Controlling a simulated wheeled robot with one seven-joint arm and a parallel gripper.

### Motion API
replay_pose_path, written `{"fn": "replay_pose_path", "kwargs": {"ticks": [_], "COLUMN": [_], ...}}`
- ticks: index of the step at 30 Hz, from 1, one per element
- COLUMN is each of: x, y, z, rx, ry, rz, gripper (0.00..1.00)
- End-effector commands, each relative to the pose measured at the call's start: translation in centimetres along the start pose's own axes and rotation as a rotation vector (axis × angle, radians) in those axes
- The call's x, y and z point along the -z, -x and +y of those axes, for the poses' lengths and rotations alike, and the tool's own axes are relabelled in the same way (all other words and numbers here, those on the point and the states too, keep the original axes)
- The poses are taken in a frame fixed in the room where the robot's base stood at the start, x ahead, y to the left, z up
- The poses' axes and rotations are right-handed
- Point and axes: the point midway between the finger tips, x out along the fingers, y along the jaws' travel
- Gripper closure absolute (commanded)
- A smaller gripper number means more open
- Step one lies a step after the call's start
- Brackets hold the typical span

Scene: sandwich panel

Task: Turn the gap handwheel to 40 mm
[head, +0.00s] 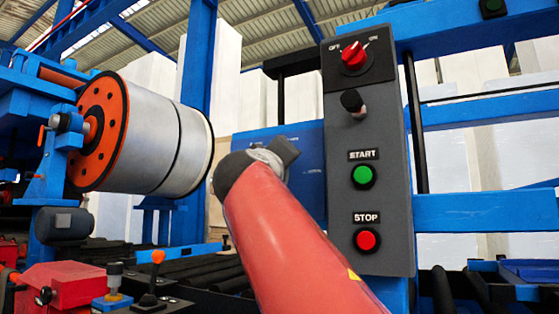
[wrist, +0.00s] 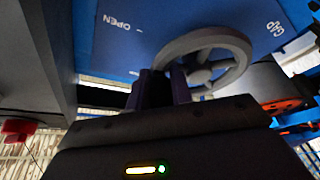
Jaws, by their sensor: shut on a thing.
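The gap handwheel (wrist: 242,62) is a grey spoked wheel in front of a blue panel (wrist: 130,50) in the wrist view. The panel carries white marks, one reading "OPEN" at the upper left. In the head view the blue panel (head: 306,150) shows behind my red arm, which hides the handwheel. I see no readable gap value.
A grey control box (head: 390,205) stands just right of my arm, with a red OFF/ON switch (head: 354,56), a black knob (head: 353,102), a green START button (head: 363,176) and a red STOP button (head: 367,240). A large metal coil (head: 160,140) is at the left.

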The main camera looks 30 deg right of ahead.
Motion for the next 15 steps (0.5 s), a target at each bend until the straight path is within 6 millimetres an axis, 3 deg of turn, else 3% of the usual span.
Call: {"fn": "replay_pose_path", "kwargs": {"ticks": [11,12,15], "x": [-0.09,-0.09,-0.07], "y": [-0.03,-0.03,-0.03], "z": [-0.4,-0.4,-0.36], "rx": [0.008,0.008,0.007], "ry": [0.008,0.008,0.008], "rz": [-0.003,-0.003,-0.003], "gripper": [1.0,0.77,0.7]}}
